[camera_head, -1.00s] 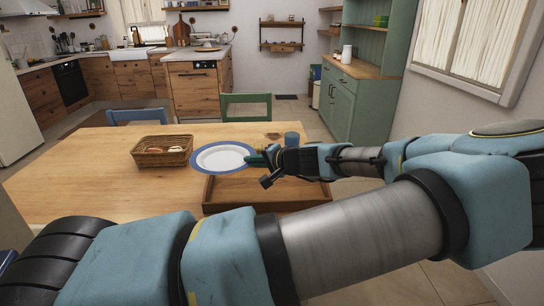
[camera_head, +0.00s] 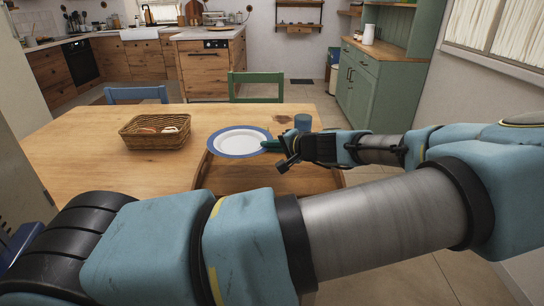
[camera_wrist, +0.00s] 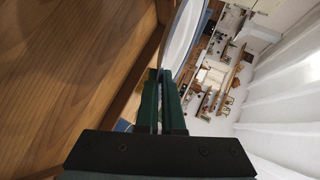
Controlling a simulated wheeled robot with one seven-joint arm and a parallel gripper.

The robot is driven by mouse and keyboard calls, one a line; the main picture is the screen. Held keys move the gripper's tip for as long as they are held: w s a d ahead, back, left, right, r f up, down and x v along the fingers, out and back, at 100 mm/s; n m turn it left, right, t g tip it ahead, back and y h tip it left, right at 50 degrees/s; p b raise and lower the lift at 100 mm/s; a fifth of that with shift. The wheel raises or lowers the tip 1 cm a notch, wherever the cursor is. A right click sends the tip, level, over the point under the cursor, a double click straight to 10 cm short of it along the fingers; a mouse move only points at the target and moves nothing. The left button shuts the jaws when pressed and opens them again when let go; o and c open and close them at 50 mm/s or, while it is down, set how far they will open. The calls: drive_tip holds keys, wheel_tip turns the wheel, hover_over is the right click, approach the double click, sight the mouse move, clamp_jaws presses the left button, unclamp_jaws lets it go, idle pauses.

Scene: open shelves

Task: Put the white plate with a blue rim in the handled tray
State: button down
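The white plate with a blue rim (camera_head: 239,140) is held above the near part of the table, roughly level. My gripper (camera_head: 268,145) is shut on the plate's right edge; in the wrist view its green fingers (camera_wrist: 166,95) close on the rim of the plate (camera_wrist: 184,38). The wooden handled tray (camera_head: 232,180) lies on the table below the plate. My arm hides its near side, and the plate and gripper cover part of its far side.
A wicker basket (camera_head: 155,131) with some items in it stands left of the plate. The wooden table (camera_head: 85,160) is clear at the left. Blue (camera_head: 137,95) and green (camera_head: 256,86) chairs stand behind it.

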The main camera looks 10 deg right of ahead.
sight(270, 181)
drive_tip(key=shift+w+d+f+b, duration=0.1)
drive_tip(key=shift+w+f+b, duration=0.05)
drive_tip(key=shift+f+b, duration=2)
drive_tip(key=shift+w+d+f+b, duration=0.15)
drive_tip(key=shift+f+b, duration=1.3)
drive_tip(key=shift+f, duration=1.25)
drive_tip(key=shift+a+f, duration=0.1)
drive_tip(key=shift+f, duration=0.15)
drive_tip(key=c, duration=1)
unclamp_jaws()
drive_tip(key=shift+o, duration=0.2)
drive_tip(key=shift+s, duration=0.15)
